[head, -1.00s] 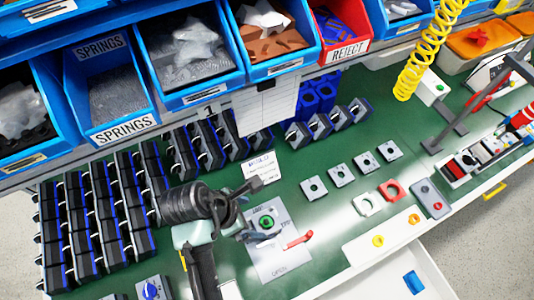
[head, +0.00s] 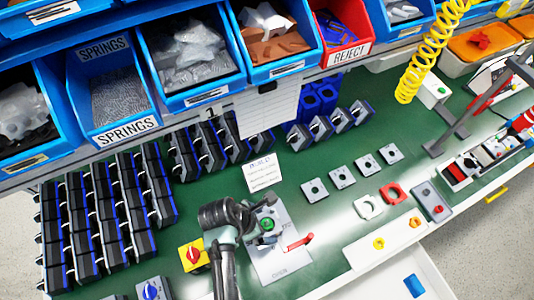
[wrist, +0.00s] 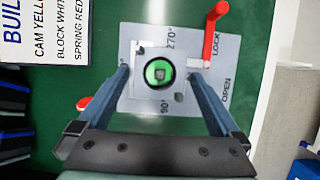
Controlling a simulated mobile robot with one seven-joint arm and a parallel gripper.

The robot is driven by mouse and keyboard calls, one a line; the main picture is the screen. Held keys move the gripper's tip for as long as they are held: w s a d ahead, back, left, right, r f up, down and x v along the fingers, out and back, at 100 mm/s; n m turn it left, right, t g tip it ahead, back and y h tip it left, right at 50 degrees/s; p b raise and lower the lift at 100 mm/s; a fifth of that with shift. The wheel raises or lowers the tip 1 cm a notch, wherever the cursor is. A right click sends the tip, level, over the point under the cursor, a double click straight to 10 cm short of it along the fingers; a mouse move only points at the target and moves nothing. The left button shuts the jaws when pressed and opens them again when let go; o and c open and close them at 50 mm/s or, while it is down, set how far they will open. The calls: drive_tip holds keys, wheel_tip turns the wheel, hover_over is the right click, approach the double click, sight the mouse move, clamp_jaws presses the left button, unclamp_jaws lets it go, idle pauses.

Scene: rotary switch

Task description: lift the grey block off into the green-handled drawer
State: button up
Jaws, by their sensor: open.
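The grey block (wrist: 146,56) is a square piece with a green round centre (wrist: 159,73). It sits on a light grey plate (wrist: 190,105) marked LOCK and OPEN; in the head view the block (head: 266,224) is partly covered by my arm. My gripper (wrist: 160,74) is open above the block in the wrist view, with one finger on either side of it. Whether the fingers touch it I cannot tell. A red lever (wrist: 214,30) stands beside the block on the plate. I see no green handle; an open white drawer (head: 385,285) shows at the lower right.
Several dark blocks (head: 150,190) stand in rows at the left. A yellow box with a red button (head: 193,254) is left of my arm. Grey blocks (head: 342,177) and a red square (head: 393,193) lie to the right. Bins (head: 190,55) hang over the back.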

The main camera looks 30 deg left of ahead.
drive_tip(key=shift+c, duration=0.3)
drive_tip(key=c, duration=1.3)
wheel_tip(320, 180, up, 10)
drive_tip(key=shift+c, duration=0.2)
drive_tip(key=shift+r, duration=0.1)
wheel_tip(320, 180, up, 8)
drive_tip(key=p, duration=1)
drive_tip(key=shift+r+p, duration=0.2)
drive_tip(key=shift+p, duration=0.2)
